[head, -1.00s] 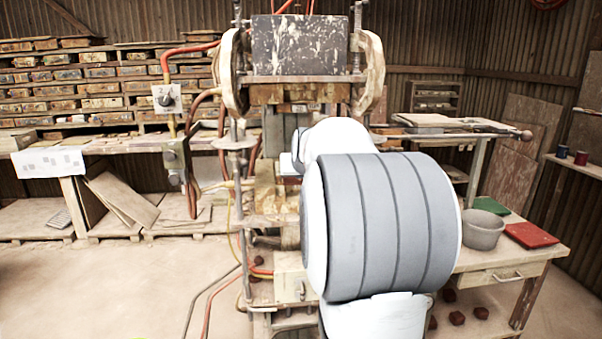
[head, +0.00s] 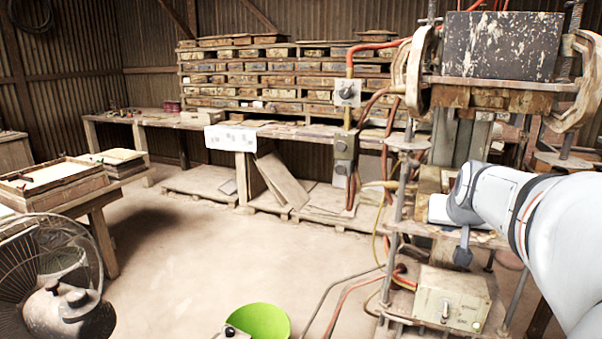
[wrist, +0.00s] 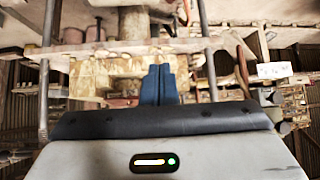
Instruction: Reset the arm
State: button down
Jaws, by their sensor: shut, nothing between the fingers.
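My gripper (wrist: 158,84) shows in the wrist view as two dark blue fingers close together, shut and empty. In the head view my white arm enters from the right edge and reaches to the front of the tile press (head: 505,45). A small blue-grey part hangs below the arm's end and seems to be the fingers. They are beside the press's middle level; I cannot tell whether they touch it. The wrist view looks upside down, with the press frame (wrist: 202,40) close behind the fingers. My arm hides part of the press's right side.
A metal box with a switch (head: 447,300) sits low on the press, with hoses around it. A fan (head: 45,255) and a worktable (head: 85,200) stand at left. The floor between is clear.

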jog(key=s+a+f+n+g+y, duration=0.1)
jog(key=s+a+f+n+g, duration=0.1)
jog(key=s+a+f, duration=0.5)
jog(key=s+a+f+n+g+y+p, duration=0.1)
jog(key=s+a+f+g+y, duration=0.1)
jog(key=s+a+f+g, duration=0.2)
jog(key=s+a+f, duration=0.3)
jog(key=s+a, duration=0.3)
jog(key=s, duration=0.4)
jog(key=shift+a+n, duration=0.2)
jog(key=shift+n, duration=0.2)
